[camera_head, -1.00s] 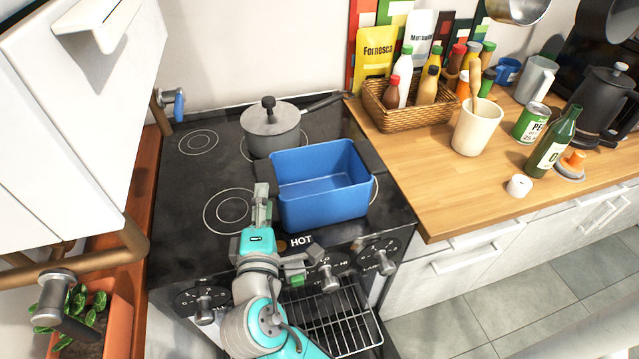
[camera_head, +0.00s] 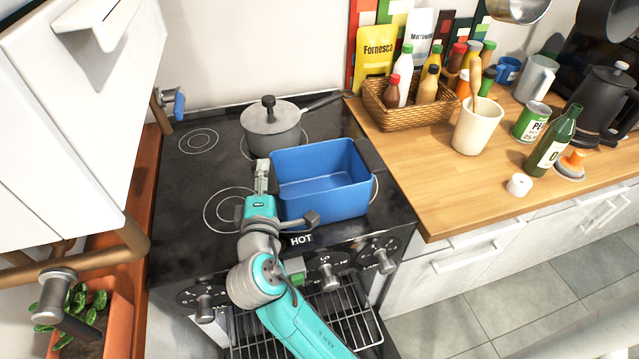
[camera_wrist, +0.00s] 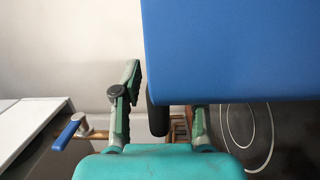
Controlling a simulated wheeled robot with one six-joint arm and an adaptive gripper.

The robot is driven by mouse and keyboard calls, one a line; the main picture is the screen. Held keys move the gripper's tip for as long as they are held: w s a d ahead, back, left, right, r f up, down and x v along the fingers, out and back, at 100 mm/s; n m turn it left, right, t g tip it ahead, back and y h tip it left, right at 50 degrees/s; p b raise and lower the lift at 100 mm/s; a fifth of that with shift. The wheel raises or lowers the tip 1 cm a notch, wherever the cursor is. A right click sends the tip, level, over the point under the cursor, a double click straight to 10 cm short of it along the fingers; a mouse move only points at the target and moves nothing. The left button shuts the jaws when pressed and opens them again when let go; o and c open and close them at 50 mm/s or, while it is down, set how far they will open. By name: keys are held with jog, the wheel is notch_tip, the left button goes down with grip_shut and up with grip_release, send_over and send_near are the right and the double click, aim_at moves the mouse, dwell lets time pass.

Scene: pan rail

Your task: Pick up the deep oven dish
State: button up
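The deep oven dish (camera_head: 325,198) is a blue, open, rectangular dish standing on the right part of the black stove top. A dark handle (camera_head: 371,157) shows on its right side. My gripper (camera_head: 262,180) is at the dish's left side. In the wrist view, the blue dish wall (camera_wrist: 235,50) fills the upper right and hides part of the right finger. The dark left handle (camera_wrist: 157,117) stands between the spread fingers of my gripper (camera_wrist: 163,100), with a gap to the left finger. Contact with the right finger cannot be told.
A grey lidded pot (camera_head: 271,130) stands behind the dish on the stove (camera_head: 180,180). Control knobs (camera_head: 326,276) line the stove front. The wooden counter (camera_head: 430,180) at right holds a bottle basket (camera_head: 408,118) and a cup (camera_head: 476,128). The stove's left part is clear.

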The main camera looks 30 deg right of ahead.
grip_shut()
